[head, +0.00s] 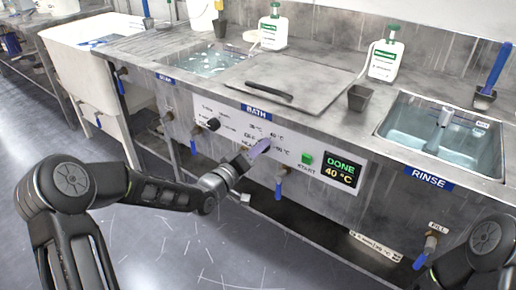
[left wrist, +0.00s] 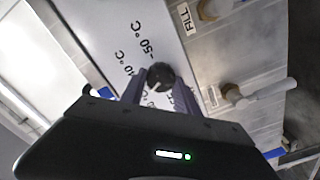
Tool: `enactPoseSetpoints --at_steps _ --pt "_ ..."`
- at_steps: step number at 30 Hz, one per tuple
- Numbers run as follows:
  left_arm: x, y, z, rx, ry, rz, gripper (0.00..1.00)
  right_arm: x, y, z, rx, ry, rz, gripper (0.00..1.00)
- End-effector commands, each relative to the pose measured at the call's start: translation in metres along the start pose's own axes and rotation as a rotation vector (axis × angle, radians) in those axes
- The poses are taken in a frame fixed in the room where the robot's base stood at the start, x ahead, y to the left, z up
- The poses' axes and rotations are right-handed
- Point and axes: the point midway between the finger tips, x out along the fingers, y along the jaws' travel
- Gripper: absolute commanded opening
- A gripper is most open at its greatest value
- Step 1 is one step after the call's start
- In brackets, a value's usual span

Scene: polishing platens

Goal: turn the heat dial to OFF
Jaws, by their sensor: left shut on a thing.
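The heat dial (left wrist: 160,76) is a round black knob with a white pointer mark on the white control panel (head: 215,108). In the left wrist view the pointer runs toward the lower left, and printed temperature marks sit around the knob. My left gripper (head: 262,148) is at the panel below the BATH label, its fingers hiding the dial in the head view. In the left wrist view the left gripper's fingers (left wrist: 160,88) are on both sides of the dial, shut on it. My right gripper is not in view.
A second black knob (head: 213,124) is left on the panel. A green START button (head: 307,158) and a display (head: 342,172) reading DONE 40 °C are to the right. Blue-handled valves (head: 280,185) stick out below. The lidded bath (head: 290,75) and rinse sink (head: 440,135) are above.

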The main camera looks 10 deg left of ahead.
Motion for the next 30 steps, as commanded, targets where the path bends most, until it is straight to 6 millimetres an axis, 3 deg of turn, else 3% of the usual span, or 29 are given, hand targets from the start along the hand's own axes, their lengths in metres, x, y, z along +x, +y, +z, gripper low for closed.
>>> enactPoseSetpoints --at_steps 30 --pt "-0.001 -0.004 0.002 -0.947 0.000 -0.003 0.00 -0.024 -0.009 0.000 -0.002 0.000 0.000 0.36"
